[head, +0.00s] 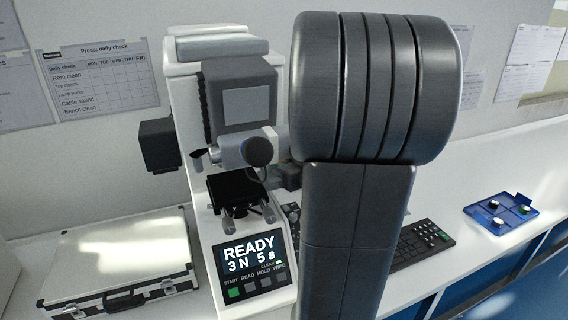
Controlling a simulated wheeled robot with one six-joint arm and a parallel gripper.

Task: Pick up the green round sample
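A blue tray (478,212) lies on the white bench at the right. It holds a few small round samples. The green round sample (525,209) looks like the one at the tray's right side, with a dark body and a green tint. It is small, so its details are hard to tell. Two other samples with pale tops (493,204) sit to its left and nearer the front. My gripper does not show. A large dark link of my arm fills the middle of the view and hides part of the bench.
A hardness tester (245,210) with a lit "READY 3 N 5 s" screen stands left of my arm. A silver case (120,260) lies at the left. A black keyboard (425,243) lies between my arm and the tray. The bench behind the tray is clear.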

